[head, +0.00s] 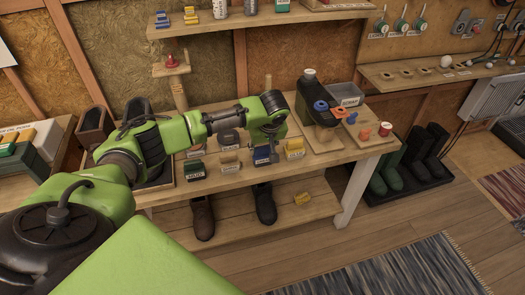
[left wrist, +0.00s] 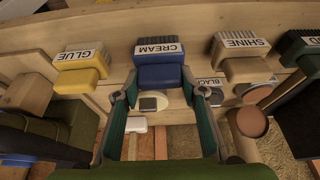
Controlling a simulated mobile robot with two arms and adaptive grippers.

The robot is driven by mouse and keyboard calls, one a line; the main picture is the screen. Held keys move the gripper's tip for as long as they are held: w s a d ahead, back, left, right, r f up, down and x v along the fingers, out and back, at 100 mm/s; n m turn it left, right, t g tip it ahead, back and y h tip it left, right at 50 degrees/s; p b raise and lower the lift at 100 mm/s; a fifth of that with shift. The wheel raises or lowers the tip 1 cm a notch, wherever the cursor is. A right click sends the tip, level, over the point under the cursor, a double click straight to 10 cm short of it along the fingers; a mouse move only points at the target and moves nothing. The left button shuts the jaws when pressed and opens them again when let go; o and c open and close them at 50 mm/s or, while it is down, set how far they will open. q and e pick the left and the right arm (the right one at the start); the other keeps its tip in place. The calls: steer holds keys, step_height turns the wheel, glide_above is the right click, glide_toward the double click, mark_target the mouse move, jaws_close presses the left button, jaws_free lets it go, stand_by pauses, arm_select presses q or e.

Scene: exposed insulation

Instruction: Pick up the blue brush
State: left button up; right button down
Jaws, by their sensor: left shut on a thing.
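The blue brush (head: 262,157), with a darker blue upper part and a white CREAM label, is in the row of small brushes on the wooden bench (head: 336,158). My left gripper (head: 268,143) reaches down over it from above. In the left wrist view the blue brush (left wrist: 160,76) lies between the two fingertips of my left gripper (left wrist: 160,84), which are shut on its sides. Its underside and any gap to the bench cannot be made out. My right gripper is not in view.
A yellow GLUE brush (left wrist: 82,77) and a tan SHINE brush (left wrist: 240,68) stand close on either side. A dark bottle (head: 306,97) and a tray with spools stand to the right. Shoes (head: 203,217) sit on the lower shelf.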

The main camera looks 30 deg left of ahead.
mark_target(262, 147)
arm_select(q)
steer(key=shift+r, duration=0.35)
step_height(262, 147, up, 3)
steer(key=shift+s+f, duration=0.1)
steer(key=shift+f, duration=0.1)
steer(key=s+r, duration=0.9)
steer(key=s, duration=0.4)
steer(key=shift+s+r, duration=0.25)
steer(key=shift+s, duration=0.15)
steer(key=o, duration=0.3)
steer(key=shift+c, duration=0.5)
